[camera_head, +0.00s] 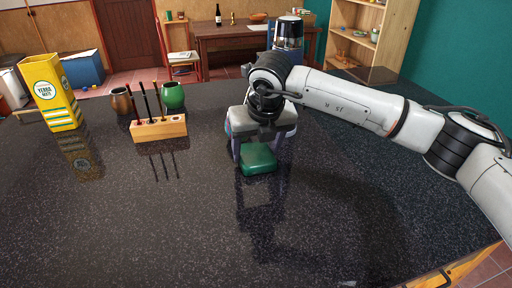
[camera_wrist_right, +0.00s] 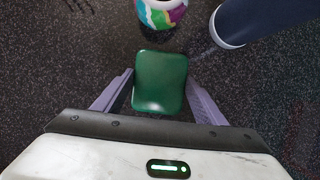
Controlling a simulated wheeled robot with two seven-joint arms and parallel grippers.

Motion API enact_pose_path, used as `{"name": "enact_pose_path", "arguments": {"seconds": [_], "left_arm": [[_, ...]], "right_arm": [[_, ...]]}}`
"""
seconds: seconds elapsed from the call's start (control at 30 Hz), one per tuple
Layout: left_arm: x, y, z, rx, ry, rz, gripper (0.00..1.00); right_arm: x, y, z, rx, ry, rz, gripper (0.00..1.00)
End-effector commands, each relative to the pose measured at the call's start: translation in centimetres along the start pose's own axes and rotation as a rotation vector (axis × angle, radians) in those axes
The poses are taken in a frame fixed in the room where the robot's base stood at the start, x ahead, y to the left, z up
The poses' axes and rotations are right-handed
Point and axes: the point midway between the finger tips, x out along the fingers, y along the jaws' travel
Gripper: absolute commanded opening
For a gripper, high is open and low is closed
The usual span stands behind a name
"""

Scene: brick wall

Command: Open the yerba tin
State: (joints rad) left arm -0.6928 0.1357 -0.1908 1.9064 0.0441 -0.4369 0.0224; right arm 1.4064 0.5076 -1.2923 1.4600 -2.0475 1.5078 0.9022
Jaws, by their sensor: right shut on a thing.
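A green tin with rounded corners (camera_head: 258,158) is at my right gripper in the head view. In the right wrist view its smooth green top (camera_wrist_right: 160,82) fills the space between the two fingers. My right gripper (camera_head: 262,155) points down and is shut on the green tin, one finger on each side; the fingers also show in the wrist view (camera_wrist_right: 160,95). I cannot tell whether the tin rests on the counter or is held just above it. My left gripper is not in view.
A yellow yerba mate packet (camera_head: 50,95), two mate cups, brown (camera_head: 121,101) and green (camera_head: 173,95), and a wooden straw holder (camera_head: 158,128) stand left on the dark counter (camera_head: 130,220). A multicoloured cup (camera_wrist_right: 161,12) and dark cylinder (camera_wrist_right: 260,20) are near the tin. The front counter is clear.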

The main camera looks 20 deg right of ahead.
Motion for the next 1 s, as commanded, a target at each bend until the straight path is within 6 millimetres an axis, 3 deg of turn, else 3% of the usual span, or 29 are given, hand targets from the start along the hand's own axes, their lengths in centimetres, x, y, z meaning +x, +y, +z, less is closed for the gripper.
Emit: {"name": "enact_pose_path", "arguments": {"seconds": [0.3, 0.33, 0.43, 0.83, 1.0], "left_arm": [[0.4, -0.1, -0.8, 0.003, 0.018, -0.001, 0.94], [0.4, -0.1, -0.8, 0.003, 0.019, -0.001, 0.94], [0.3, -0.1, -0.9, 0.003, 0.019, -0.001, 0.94], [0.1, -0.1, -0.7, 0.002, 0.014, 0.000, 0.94], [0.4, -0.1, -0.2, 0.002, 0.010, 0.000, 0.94]], "right_arm": [[0.4, 0.0, -0.2, 0.001, -0.001, 0.001, 0.38], [0.4, 0.0, -0.2, 0.001, -0.001, 0.001, 0.67], [0.3, 0.0, -0.1, 0.000, -0.001, 0.001, 0.83], [-0.3, 0.0, 0.0, 0.000, -0.003, 0.001, 0.84], [-3.1, 0.0, 0.0, 0.000, -0.006, 0.002, 0.84]]}}
